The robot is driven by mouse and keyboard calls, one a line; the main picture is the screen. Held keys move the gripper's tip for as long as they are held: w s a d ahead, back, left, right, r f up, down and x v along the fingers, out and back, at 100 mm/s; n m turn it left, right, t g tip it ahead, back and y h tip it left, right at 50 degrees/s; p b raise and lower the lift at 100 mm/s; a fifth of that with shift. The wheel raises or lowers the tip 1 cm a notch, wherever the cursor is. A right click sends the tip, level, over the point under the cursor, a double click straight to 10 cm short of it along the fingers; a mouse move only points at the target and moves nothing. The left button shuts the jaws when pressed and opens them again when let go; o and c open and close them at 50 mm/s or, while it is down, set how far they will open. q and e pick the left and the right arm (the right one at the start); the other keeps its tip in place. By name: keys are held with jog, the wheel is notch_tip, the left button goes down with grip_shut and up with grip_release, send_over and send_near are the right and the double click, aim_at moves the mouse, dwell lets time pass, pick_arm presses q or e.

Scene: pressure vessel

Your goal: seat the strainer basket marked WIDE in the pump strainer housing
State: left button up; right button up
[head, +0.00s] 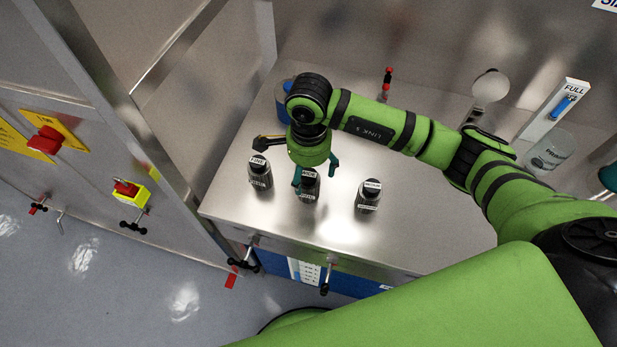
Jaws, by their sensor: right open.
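Three small dark cylinders with white labels, which look like the strainer baskets, stand upright on the steel counter (245,205). The left basket (260,175) has a label that seems to read FINE. The middle basket (308,187) has a label too small and partly covered to read surely. The right basket (368,197) has a label that seems to read MEDIUM. My right gripper (315,171) points down over the middle basket, its teal fingers open on either side; I cannot tell whether they touch it. A blue cylinder (283,102) behind my wrist may be the housing. My left gripper is not in view.
A clear glass vessel (549,150) and a white FULL gauge board (552,108) stand at the counter's right. A small red-topped bottle (387,84) stands at the back. A steel panel with a red knob (46,140) is at left. The counter's front right is clear.

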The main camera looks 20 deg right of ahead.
jog(key=shift+f, duration=0.75)
jog(key=c, duration=1.4)
jog(key=shift+o, duration=0.2)
jog(key=shift+r, duration=0.1)
